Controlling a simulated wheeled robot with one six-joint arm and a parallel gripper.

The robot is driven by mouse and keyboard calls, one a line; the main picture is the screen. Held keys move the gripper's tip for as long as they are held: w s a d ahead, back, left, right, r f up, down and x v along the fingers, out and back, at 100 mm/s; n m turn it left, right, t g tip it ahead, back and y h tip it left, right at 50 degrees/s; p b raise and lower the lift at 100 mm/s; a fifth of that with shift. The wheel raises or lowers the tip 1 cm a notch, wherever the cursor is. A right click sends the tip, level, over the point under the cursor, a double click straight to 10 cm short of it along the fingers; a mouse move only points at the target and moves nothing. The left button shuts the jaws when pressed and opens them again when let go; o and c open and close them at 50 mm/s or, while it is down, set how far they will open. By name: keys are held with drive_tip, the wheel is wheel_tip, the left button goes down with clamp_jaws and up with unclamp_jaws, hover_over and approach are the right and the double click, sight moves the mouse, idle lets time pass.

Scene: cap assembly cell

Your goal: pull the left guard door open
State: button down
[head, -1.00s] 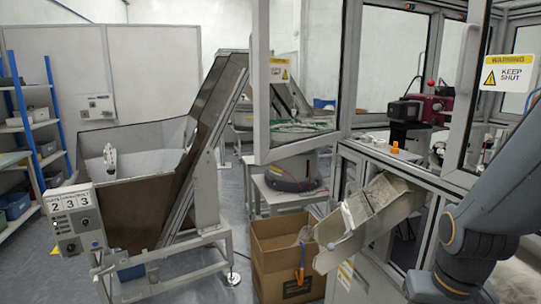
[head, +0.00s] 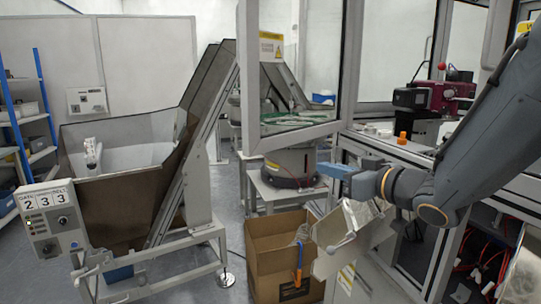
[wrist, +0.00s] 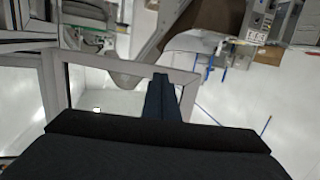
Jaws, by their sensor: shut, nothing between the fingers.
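The left guard door (head: 303,131) is a glazed panel in a grey metal frame with a yellow-and-white warning sign at its upper left. It stands swung out from the enclosure at an angle, its free edge towards the left. My gripper (head: 326,169) has its blue fingers shut and empty, pointing left, below the door's lower rail in the head view. In the wrist view my gripper (wrist: 160,80) overlaps the door's frame (wrist: 183,88); I cannot tell whether they touch. I cannot make out a handle on the door.
A cardboard box (head: 262,262) and a metal chute (head: 338,243) stand below my gripper. A hopper with an inclined conveyor (head: 195,150) is at left, and its control box (head: 50,225) is in front. My arm covers part of the enclosure's right side. Floor shows between hopper and box.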

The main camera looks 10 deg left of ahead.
drive_tip(key=s+a+r+n+g+y, duration=0.2)
drive_tip(key=s+a+r+y, duration=0.1)
drive_tip(key=a, duration=0.1)
drive_tip(key=p, duration=0.4)
approach(261, 146)
drive_tip(key=x, duration=0.6)
drive_tip(key=shift+w+a, duration=0.2)
drive_tip(key=shift+a, duration=0.1)
